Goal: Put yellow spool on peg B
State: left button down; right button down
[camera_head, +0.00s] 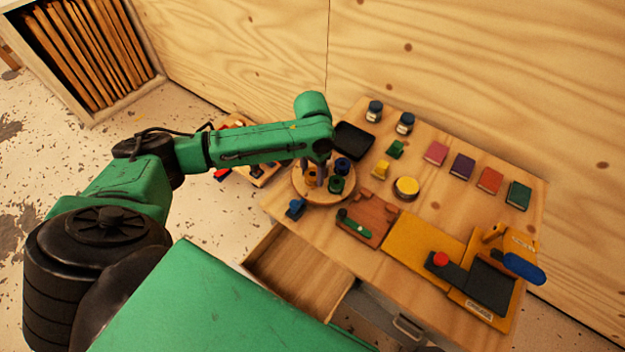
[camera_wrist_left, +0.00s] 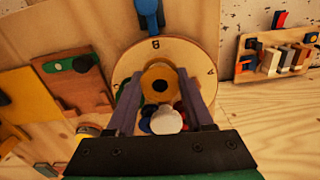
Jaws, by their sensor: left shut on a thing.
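The yellow spool (camera_wrist_left: 160,72) sits between the two fingers of my left gripper (camera_wrist_left: 161,88) in the left wrist view, its dark centre hole facing the camera. The gripper is shut on it, over the round wooden disc (camera_wrist_left: 127,65), beside the letter B. No peg shows at B; the spool covers that area. I cannot tell whether the spool touches the disc. In the head view my left gripper (camera_head: 314,180) reaches down to the disc (camera_head: 318,199), with the yellow spool (camera_head: 311,176) partly hidden. A green spool (camera_head: 336,184) and a blue spool (camera_head: 342,165) are on the disc. My right gripper is out of view.
A white knob (camera_wrist_left: 167,121) partly hides the coloured spools in the wrist view. A black tray (camera_head: 353,140) stands behind the disc, a small blue object (camera_head: 295,208) in front. An open drawer (camera_head: 300,268) juts out below. Blocks and a yellow-topped tin (camera_head: 407,187) lie to the right.

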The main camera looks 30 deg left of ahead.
aim_at(312, 181)
pick_arm(q)
jog(key=shift+d+f, duration=0.1)
jog(key=shift+f, duration=1.45)
jog(key=shift+c, duration=1.4)
grip_release()
jog(key=shift+f, duration=0.1)
notch_tip(312, 181, up, 12)
jog(key=shift+s, duration=0.1)
